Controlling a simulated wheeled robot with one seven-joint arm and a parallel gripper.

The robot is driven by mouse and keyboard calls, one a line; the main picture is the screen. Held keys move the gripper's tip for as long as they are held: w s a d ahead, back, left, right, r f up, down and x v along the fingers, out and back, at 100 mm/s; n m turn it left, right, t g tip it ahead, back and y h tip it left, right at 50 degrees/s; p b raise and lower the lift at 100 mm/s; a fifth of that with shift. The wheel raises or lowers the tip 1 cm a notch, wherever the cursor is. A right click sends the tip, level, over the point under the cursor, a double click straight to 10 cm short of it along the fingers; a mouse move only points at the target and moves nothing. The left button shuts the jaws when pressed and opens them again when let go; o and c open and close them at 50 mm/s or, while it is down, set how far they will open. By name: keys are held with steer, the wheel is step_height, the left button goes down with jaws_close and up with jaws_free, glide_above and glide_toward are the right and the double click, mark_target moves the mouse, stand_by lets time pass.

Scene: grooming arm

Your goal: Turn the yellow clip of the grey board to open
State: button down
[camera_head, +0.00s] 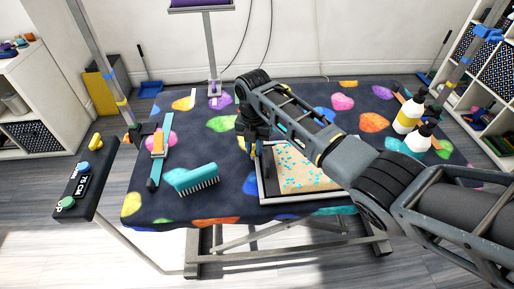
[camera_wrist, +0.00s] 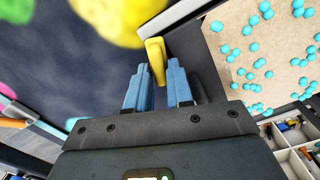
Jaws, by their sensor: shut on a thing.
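The grey board (camera_head: 263,185) is a dark-edged frame with a tan, teal-dotted face, lying on the table beneath my arm. Its edge and corner also show in the wrist view (camera_wrist: 205,62). The yellow clip (camera_wrist: 156,58) stands at that corner, between my blue fingertips. My gripper (camera_wrist: 159,80) is shut on the clip, with one finger on each side. In the head view my gripper (camera_head: 249,146) points down at the board's far left corner, with only a little yellow showing there. My arm hides the board's right part.
A teal brush (camera_head: 192,178) and a long blue tool with an orange part (camera_head: 158,148) lie left of the board. A yellow-labelled bottle (camera_head: 409,116) and a teal-labelled bottle (camera_head: 419,138) stand right. A dark panel (camera_head: 82,186) juts out at the table's left.

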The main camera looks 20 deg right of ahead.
mark_target(254, 148)
steer(key=shift+n, duration=1.4)
steer(key=shift+n, duration=0.4)
steer(key=c, duration=1.1)
jaws_free()
steer(key=shift+o, duration=0.2)
step_height(254, 148, up, 6)
steer(key=p, duration=0.5)
steer(key=shift+f, duration=0.1)
steer(key=shift+r, duration=1.15)
